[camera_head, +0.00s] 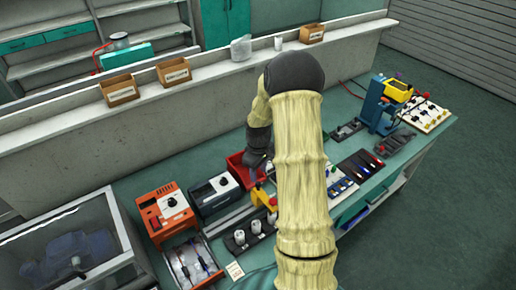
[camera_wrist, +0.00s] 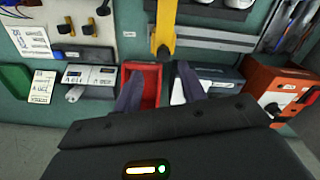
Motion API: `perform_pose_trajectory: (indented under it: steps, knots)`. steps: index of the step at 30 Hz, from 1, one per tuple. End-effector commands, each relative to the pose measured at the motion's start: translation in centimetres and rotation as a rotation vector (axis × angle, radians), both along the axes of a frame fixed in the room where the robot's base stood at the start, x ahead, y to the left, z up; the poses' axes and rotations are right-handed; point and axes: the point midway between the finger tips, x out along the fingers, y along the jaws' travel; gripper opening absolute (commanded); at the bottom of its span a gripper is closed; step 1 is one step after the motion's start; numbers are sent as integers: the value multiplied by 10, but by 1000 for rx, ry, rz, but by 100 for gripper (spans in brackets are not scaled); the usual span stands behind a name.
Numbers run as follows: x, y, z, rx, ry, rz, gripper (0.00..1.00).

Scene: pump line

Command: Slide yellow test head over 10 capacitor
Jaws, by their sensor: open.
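The yellow test head (camera_head: 262,197) stands behind the row of white capacitors, partly hidden by my arm in the head view. In the wrist view its yellow arm (camera_wrist: 163,28) hangs from the top middle edge. White cylindrical capacitors (camera_head: 240,237) stand upright in a dark holder at the bench front. Their edges show at the top of the wrist view (camera_wrist: 238,3). I cannot read which one is 10. My gripper (camera_wrist: 160,72) is open and empty, its dark fingers apart over the red bin and short of the yellow arm. In the head view my gripper (camera_head: 258,168) is mostly hidden.
A red bin (camera_head: 238,168) lies beside my gripper. An orange instrument (camera_head: 164,212) and a dark-and-white instrument (camera_head: 214,194) stand to the left. A tray of leads (camera_head: 193,263) is at the front left. A grey wall (camera_head: 160,145) backs the bench.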

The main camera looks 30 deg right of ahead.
Motion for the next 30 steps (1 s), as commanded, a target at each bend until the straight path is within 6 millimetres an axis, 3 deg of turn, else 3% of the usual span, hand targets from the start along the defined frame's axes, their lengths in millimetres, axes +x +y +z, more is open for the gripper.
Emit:
perform_pose_trajectory:
  steps: [18,30]
  knots:
    - [2,1,117,-2,-5,2,41]
    - [1,1,128,0,-2,2,41]
